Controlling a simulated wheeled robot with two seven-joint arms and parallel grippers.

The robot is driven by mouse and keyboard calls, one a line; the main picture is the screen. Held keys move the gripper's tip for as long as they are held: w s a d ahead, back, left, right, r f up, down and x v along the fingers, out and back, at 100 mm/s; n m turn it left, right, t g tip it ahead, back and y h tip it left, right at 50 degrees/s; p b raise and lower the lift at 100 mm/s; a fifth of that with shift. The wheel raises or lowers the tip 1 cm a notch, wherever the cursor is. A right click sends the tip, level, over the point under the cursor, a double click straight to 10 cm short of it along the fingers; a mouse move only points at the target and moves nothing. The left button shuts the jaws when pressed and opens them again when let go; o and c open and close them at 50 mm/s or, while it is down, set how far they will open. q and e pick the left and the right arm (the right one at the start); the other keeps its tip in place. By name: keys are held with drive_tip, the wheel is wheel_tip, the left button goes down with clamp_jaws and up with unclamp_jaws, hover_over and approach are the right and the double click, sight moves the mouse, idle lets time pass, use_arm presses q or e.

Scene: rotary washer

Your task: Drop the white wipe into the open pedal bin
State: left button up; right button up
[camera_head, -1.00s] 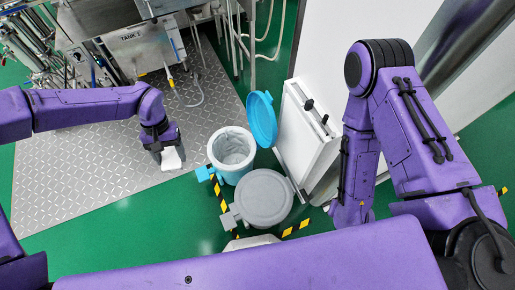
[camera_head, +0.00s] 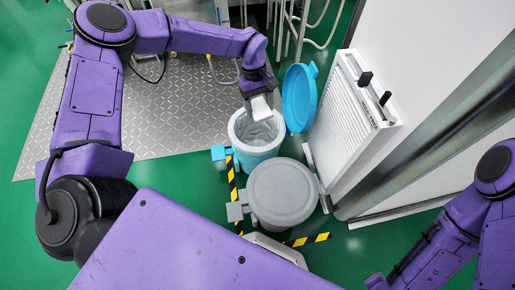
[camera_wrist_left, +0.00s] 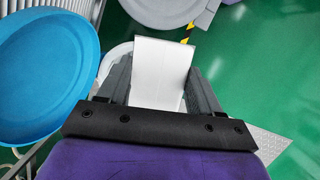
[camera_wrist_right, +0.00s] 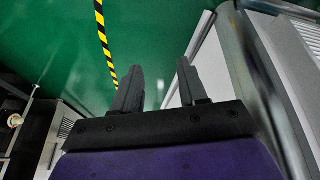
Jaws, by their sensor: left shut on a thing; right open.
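My left gripper (camera_head: 258,94) is shut on the white wipe (camera_head: 262,106) and holds it over the far rim of the blue pedal bin (camera_head: 262,152). The bin has a pale liner, and its blue lid (camera_head: 299,98) stands open on the right. In the left wrist view the wipe (camera_wrist_left: 160,72) sticks out between the fingers, with the lid (camera_wrist_left: 40,75) at the left; the wipe hides most of the bin's mouth there. My right gripper (camera_wrist_right: 152,88) is open and empty over the green floor in the right wrist view.
A closed grey bin (camera_head: 283,192) stands just in front of the blue bin. A white louvred panel (camera_head: 350,125) stands to the right of the lid. Yellow-black floor tape (camera_head: 307,240) runs around the bins. A metal floor plate (camera_head: 175,112) lies to the left.

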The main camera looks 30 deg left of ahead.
use_arm(q)
drive_tip(key=w+a+f+n+t+b, duration=0.1)
drive_tip(key=f+n+b, duration=0.3)
drive_tip(key=f+b, duration=0.4)
drive_tip(key=w+a+f+n+t+b, duration=0.1)
drive_tip(key=w+a+f+n+b, duration=0.2)
drive_tip(key=f+b, duration=0.6)
drive_tip(key=w+a+f+n+t+b, duration=0.1)
drive_tip(key=w+f+n+b, duration=0.3)
drive_tip(key=f+b, duration=0.4)
drive_tip(key=a+n+b, duration=0.1)
drive_tip(key=b, duration=0.1)
drive_tip(key=shift+w+a+f+h+b, duration=0.2)
drive_tip(key=shift+w+a+h+b, duration=0.05)
drive_tip(key=shift+a+h+b, duration=0.1)
drive_tip(key=o, duration=1.1)
use_arm(e)
drive_tip(key=s+f+n+g+y, duration=0.1)
drive_tip(key=s+f, duration=0.1)
drive_tip(key=f, duration=1.3)
drive_tip(key=s+f+n+g+y, duration=0.1)
drive_tip(key=s+f+n+g, duration=0.1)
drive_tip(key=f, duration=1.3)
drive_tip(key=shift+s+a+f+g, duration=0.2)
drive_tip(key=shift+a+f+g, duration=0.1)
drive_tip(key=shift+a+f, duration=0.1)
